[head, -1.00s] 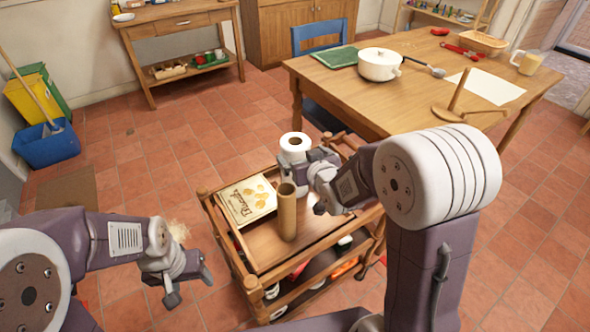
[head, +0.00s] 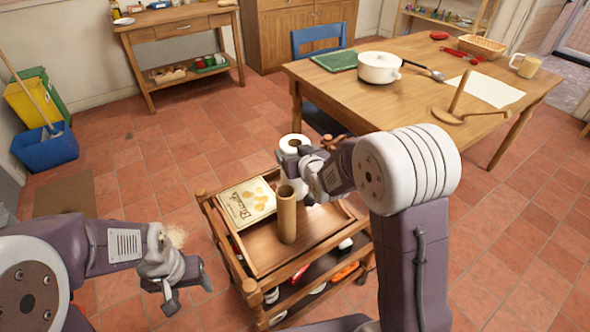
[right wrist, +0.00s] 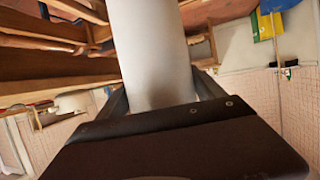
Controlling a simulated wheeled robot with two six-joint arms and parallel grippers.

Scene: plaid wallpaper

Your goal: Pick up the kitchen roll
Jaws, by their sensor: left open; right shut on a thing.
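The white kitchen roll (head: 294,142) is upright at the far side of the wooden trolley, with its round top and dark core hole showing in the head view. My right gripper (head: 303,158) is shut on it and hides most of its side. In the right wrist view the roll (right wrist: 152,50) stands between the two fingers as a plain white cylinder. I cannot tell whether its base touches the trolley. My left gripper (head: 187,290) is open and empty, left of the trolley and apart from it.
The trolley's top tray (head: 262,258) holds a biscuit box (head: 248,203) and an upright brown tube (head: 287,218) close in front of my right gripper. Behind is a wooden table (head: 400,100) with a white pot (head: 379,69) and a wooden roll stand (head: 455,110).

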